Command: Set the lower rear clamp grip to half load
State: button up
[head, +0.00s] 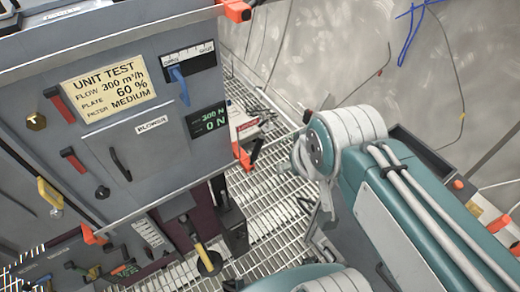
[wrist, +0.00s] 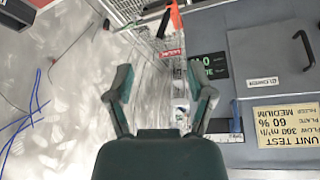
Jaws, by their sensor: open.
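The grey test unit (head: 50,120) fills the left of the head view. An orange grip (head: 235,10) sits at its top right corner, another orange grip (head: 242,156) stands by its right side, and a third (head: 92,236) is at its lower front edge. I cannot tell for certain which is the lower rear clamp grip. A small display (head: 208,119) shows green figures that seem to read 300 N and 0 N. In the wrist view, an orange grip (wrist: 176,18) lies beyond the fingertips. My gripper (wrist: 163,82) is open and empty, apart from the unit.
The unit's face carries a yellow label (head: 108,86), a blue lever (head: 179,86) and a door with a black handle (head: 119,163). A yellow-handled lever (head: 205,258) stands below.

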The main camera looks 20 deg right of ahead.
jog(key=shift+w, duration=0.1)
jog(key=m+g+y, duration=0.3)
jog(key=g, duration=0.2)
send_over(259, 144)
jog(key=d, duration=0.3)
notch_tip(259, 144, down, 16)
jog(key=shift+m, duration=0.3)
jog(key=x, duration=1)
jog(key=shift+w+a+f, duration=0.1)
jog(key=shift+w+f, duration=0.1)
jog(key=shift+w, duration=0.15)
jog(key=shift+c, duration=0.2)
grip_shut()
